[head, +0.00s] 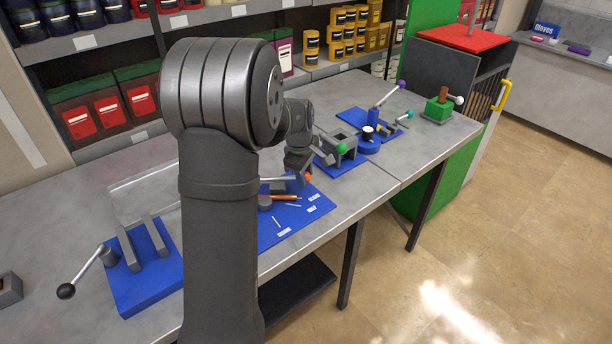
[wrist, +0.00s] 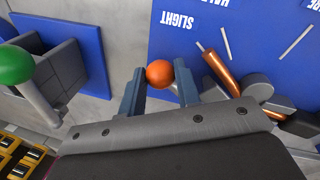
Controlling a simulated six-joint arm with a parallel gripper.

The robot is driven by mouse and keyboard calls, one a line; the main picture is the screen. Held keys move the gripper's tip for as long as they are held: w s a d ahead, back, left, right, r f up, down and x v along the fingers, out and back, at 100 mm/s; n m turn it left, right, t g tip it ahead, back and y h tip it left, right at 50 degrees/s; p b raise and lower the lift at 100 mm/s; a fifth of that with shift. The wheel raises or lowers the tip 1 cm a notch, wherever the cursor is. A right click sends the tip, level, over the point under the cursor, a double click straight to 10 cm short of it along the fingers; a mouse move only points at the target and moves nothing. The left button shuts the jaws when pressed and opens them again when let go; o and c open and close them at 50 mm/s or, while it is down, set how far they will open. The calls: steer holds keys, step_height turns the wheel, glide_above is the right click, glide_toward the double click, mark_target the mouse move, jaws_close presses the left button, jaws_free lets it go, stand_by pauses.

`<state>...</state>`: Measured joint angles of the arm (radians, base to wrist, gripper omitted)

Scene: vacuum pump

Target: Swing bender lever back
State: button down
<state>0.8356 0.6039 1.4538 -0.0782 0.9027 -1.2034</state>
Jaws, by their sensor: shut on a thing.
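The bender stands on a blue board (head: 290,222) with printed labels, on the grey workbench. Its lever ends in an orange ball knob (head: 307,177). In the wrist view the orange knob (wrist: 159,73) sits between the two fingers of my gripper (wrist: 158,88), which is shut on it. A copper-coloured tube (wrist: 217,66) lies by the bender's grey round former (wrist: 258,88), to the right of the fingers. My gripper (head: 303,170) is at the knob in the head view. My own arm hides part of the board and the bender there, and most of the lever is hidden in the wrist view.
A grey vise-like device with a green ball handle (head: 341,148) stands beyond the bender board; its green knob (wrist: 15,65) is left in the wrist view. A blue base with a black-knobbed lever (head: 66,291) is at the near left. Shelves line the back.

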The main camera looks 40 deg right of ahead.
steer(key=w+n, duration=0.4)
steer(key=w, duration=0.1)
steer(key=shift+w+d+t, duration=0.1)
steer(key=shift+d+t, duration=0.3)
steer(key=shift+w+a+n+y, duration=0.15)
steer(key=shift+w+n+y, duration=0.05)
steer(key=shift+w+n, duration=0.45)
steer(key=shift+w+a+n+y, duration=0.1)
steer(key=shift+w+n+y, duration=0.1)
steer(key=shift+w+n, duration=0.45)
steer(key=c, duration=1.1)
jaws_free()
steer(key=shift+o, duration=0.2)
step_height(320, 180, up, 17)
steer(key=s+a, duration=0.1)
steer(key=s, duration=0.2)
steer(key=shift+a, duration=0.4)
steer(key=shift+w, duration=0.1)
